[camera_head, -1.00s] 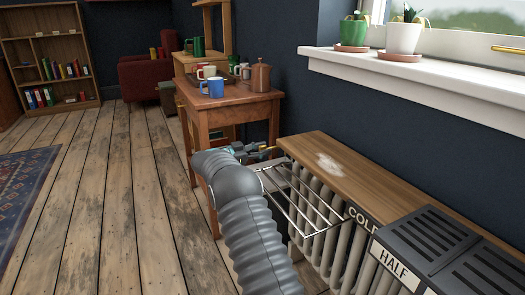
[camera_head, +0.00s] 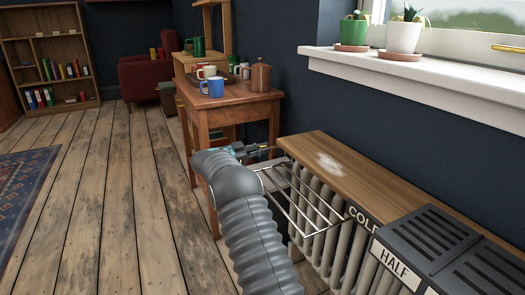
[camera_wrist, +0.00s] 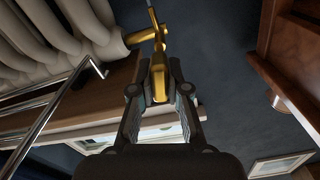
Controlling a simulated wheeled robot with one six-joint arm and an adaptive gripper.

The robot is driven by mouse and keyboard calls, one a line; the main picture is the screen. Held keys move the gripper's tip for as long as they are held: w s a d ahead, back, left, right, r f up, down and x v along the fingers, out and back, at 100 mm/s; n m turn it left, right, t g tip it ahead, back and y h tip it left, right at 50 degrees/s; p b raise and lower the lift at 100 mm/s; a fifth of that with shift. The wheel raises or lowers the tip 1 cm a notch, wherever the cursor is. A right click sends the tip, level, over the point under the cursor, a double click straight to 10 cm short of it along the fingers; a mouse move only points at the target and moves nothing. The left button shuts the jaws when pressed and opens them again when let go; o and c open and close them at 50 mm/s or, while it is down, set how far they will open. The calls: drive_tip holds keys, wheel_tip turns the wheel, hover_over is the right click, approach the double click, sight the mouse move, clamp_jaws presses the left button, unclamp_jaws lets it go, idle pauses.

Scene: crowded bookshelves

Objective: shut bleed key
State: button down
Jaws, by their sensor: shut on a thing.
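In the wrist view my gripper (camera_wrist: 160,98) is shut on a brass key (camera_wrist: 158,72), whose body stands up between the fingertips. The key's far end meets a brass bleed fitting (camera_wrist: 140,37) that sticks out of the pale ribbed radiator (camera_wrist: 75,30). I cannot tell exactly how the key sits on the fitting.
A wire rack (camera_head: 305,215) hangs on the radiator's front, close beside my arm. The wooden shelf (camera_head: 345,165) covers the radiator. A wooden table (camera_head: 245,98) with mugs stands just beyond its far end. The plank floor at left is clear.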

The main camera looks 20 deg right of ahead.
drive_tip(key=m+b, duration=0.1)
drive_tip(key=m, duration=0.2)
drive_tip(key=shift+s+f, duration=0.1)
drive_tip(key=m+b, duration=0.1)
drive_tip(key=m, duration=0.7)
drive_tip(key=shift+m, duration=0.3)
drive_tip(key=shift+s+f+m, duration=0.1)
drive_tip(key=shift+f+m, duration=0.05)
drive_tip(key=shift+m, duration=1.55)
drive_tip(key=c, duration=1.1)
unclamp_jaws()
drive_tip(key=shift+c, duration=0.2)
drive_tip(key=shift+a, duration=0.1)
